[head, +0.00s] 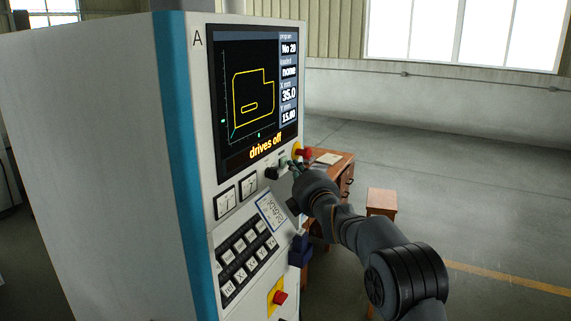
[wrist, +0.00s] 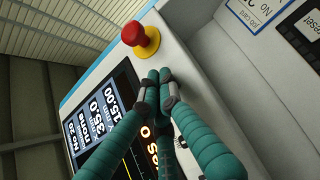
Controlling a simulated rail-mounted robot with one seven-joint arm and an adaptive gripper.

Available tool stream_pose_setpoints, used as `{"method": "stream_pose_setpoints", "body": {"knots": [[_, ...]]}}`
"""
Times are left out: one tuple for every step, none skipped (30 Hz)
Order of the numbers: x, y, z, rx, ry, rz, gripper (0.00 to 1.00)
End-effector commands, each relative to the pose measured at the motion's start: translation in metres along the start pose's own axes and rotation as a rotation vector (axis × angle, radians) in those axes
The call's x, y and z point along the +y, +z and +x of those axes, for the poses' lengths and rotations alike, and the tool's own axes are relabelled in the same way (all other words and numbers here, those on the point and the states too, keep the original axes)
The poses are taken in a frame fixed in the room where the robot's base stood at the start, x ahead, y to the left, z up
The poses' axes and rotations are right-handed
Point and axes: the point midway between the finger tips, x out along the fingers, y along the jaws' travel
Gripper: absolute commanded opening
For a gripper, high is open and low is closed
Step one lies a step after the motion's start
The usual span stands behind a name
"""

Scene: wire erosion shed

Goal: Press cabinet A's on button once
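Cabinet A (head: 90,130) is a tall white machine cabinet with a blue edge strip and the letter A at its top. Its screen (head: 255,90) reads "drives off"; the screen also shows in the wrist view (wrist: 100,115). My gripper (head: 288,164) is at the panel just below the screen's right part. In the wrist view its teal fingers (wrist: 163,77) have their tips together, holding nothing, close to the panel face. I cannot tell whether they touch it. I cannot pick out the on button; my fingers hide part of the panel there.
A red mushroom button on yellow (wrist: 138,36) sits near my fingertips. A black knob (head: 271,173), white keys (head: 236,194), a paper note (head: 271,211), a keypad (head: 246,257) and another red button (head: 280,297) are on the panel. A wooden desk (head: 340,170) stands behind.

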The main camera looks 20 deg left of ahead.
Motion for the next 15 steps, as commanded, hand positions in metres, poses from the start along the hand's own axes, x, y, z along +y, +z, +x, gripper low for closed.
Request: {"method": "stream_pose_setpoints", "body": {"knots": [[-0.0001, -0.0004, 0.0002, 0.0, 0.0, 0.0, 0.0], [-0.0002, -0.0007, 0.0004, 0.0, 0.0, 0.0, 0.0], [-0.0002, -0.001, 0.0006, 0.0, 0.0, 0.0, 0.0], [-0.0003, -0.0012, 0.0009, 0.0, 0.0, 0.0, 0.0], [-0.0003, -0.0015, 0.0011, 0.0, 0.0, 0.0, 0.0], [-0.0003, -0.0019, 0.0014, 0.001, 0.0, 0.0, 0.0], [-0.0003, -0.0021, 0.0017, 0.0, 0.0, 0.0, 0.0], [-0.0002, -0.0023, 0.002, 0.0, 0.0, 0.0, 0.0], [-0.0001, -0.0027, 0.0023, 0.0, 0.0, 0.0, 0.0], [0.0, -0.0029, 0.0026, 0.0, 0.0, 0.0, 0.0], [0.0, -0.0032, 0.0028, 0.0, 0.001, 0.0, 0.0], [0.0002, -0.0035, 0.0032, 0.0, 0.001, 0.0, 0.0], [0.0002, -0.0038, 0.0034, 0.0, 0.001, 0.0, 0.0], [0.0003, -0.004, 0.0037, 0.0, 0.001, 0.0, 0.0], [0.0003, -0.0044, 0.004, 0.001, 0.001, 0.0, 0.0]]}}
